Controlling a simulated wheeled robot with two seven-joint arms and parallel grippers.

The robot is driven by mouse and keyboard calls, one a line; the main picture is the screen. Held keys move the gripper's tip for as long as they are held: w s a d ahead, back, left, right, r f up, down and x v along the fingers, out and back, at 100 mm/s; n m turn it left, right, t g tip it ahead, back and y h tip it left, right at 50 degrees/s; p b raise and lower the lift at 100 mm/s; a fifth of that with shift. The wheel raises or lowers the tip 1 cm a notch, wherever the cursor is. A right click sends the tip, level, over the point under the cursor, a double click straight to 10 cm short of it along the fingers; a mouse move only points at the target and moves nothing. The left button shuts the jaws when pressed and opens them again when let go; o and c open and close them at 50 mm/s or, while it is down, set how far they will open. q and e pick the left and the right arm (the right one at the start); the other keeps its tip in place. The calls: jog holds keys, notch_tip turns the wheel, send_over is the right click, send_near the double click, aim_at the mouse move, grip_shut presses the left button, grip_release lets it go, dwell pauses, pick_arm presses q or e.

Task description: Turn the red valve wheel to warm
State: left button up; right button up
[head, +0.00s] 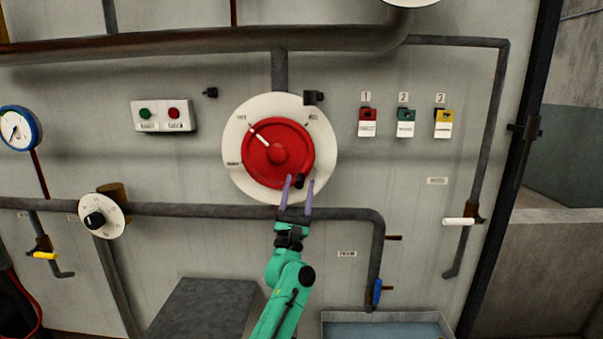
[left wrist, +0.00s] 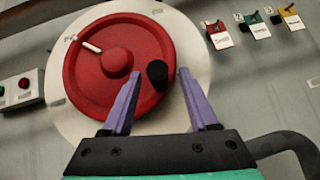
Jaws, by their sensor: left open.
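The red valve wheel (head: 267,165) sits on a round white dial plate (head: 231,130) on the grey wall panel. A white pointer mark on the wheel points to the upper left, toward a label too small to read. A black knob handle (head: 300,181) stands out at the wheel's lower right. My left gripper (head: 299,182) is open, its purple fingers pointing up at the handle. In the left wrist view the handle (left wrist: 157,74) stands between the fingertips, and I see a gap on either side. The wheel (left wrist: 85,65) fills the left of that view. My right gripper is not in view.
A box with a green and a red button (head: 162,115) is left of the dial. Three coloured switches (head: 405,122) are to its right. A horizontal pipe (head: 195,210) runs below it. A grey block (head: 205,308) and a basin (head: 385,328) stand low in front.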

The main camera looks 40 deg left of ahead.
pick_arm(q)
jog(key=shift+x, duration=0.95)
grip_shut()
jog(key=shift+f, duration=0.1)
dwell(0.5)
